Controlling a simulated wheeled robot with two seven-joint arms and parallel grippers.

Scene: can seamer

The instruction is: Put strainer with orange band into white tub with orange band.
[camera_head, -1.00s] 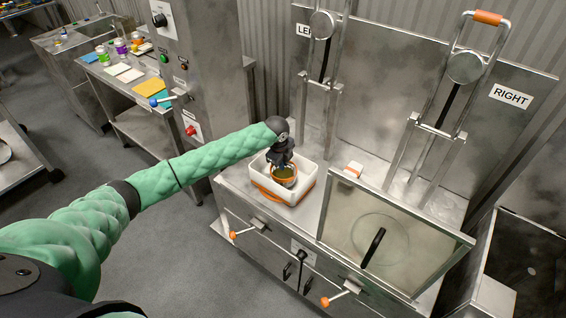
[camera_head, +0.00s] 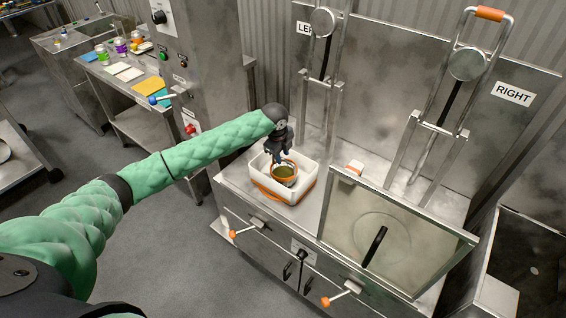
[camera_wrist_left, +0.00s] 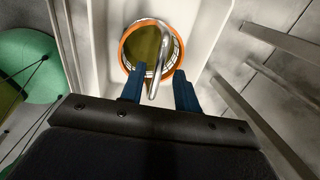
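The strainer with the orange band (camera_head: 285,178) sits inside the white tub with the orange band (camera_head: 304,180), on the steel counter. In the left wrist view, the strainer's orange rim (camera_wrist_left: 124,48) and its curved metal handle (camera_wrist_left: 163,68) show within the tub's white walls (camera_wrist_left: 208,22). My left gripper (camera_head: 279,158) is just above the back of the strainer. In the left wrist view its two blue fingers (camera_wrist_left: 157,91) stand apart, with the handle between and beyond them and a gap on each side. The strainer's underside is hidden. My right gripper is out of view.
A framed glass panel (camera_head: 390,238) with a black handle stands at the counter's front right. A side table (camera_head: 125,82) with jars and coloured sheets is at the back left.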

